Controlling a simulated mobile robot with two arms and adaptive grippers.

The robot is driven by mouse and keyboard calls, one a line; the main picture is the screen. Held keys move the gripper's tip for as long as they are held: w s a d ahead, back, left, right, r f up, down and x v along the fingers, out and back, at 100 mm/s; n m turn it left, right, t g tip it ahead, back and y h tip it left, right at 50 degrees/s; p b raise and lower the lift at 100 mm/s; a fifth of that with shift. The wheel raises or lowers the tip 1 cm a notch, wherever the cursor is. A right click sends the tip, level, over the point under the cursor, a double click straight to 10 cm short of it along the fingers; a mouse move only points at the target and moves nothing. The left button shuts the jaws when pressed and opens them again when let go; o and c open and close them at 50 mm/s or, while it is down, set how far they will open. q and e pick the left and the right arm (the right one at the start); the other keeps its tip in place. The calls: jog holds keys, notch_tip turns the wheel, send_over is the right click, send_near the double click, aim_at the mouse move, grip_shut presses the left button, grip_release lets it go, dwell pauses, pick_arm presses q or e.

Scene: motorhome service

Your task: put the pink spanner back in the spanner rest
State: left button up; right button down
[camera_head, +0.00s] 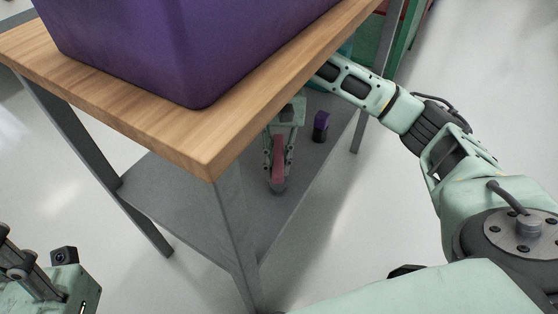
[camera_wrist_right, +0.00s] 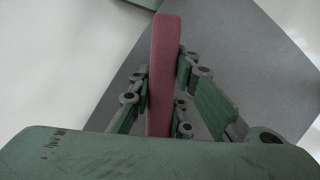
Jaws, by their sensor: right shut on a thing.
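The pink spanner (camera_head: 278,158) is a flat dull-pink bar between the fingers of my right gripper (camera_head: 278,176), under the wooden tabletop and over the grey lower shelf. In the right wrist view the spanner (camera_wrist_right: 163,60) stands lengthwise between the pads of my right gripper (camera_wrist_right: 161,92), which is shut on it. Its far end reaches beyond the fingers. A grey rounded piece shows at the fingertips; I cannot tell what it is. I cannot make out the spanner rest for sure. My left gripper (camera_head: 35,270) is only partly in view at the lower left, away from the table.
A large purple bin (camera_head: 190,45) stands on the wooden tabletop (camera_head: 125,110), which overhangs the grey lower shelf (camera_head: 185,205). A small purple and dark block (camera_head: 321,126) is on the shelf, right of my right gripper. Grey legs (camera_head: 235,235) stand at the corners.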

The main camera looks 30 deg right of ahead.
jog(key=shift+f, duration=0.1)
jog(key=shift+f+b, duration=1.05)
jog(key=shift+f, duration=0.1)
jog(key=c, duration=1.5)
grip_release()
jog(key=shift+c, duration=0.2)
jog(key=shift+r, duration=0.1)
jog(key=shift+w+d+r, duration=0.1)
jog(key=shift+w+r, duration=0.05)
jog(key=shift+r, duration=0.2)
jog(key=v, duration=0.2)
jog(key=shift+w+d+r, duration=0.15)
jog(key=shift+w+d, duration=0.05)
jog(key=shift+w, duration=0.05)
jog(key=w+d, duration=0.6)
jog(key=w, duration=0.3)
jog(key=shift+d, duration=0.4)
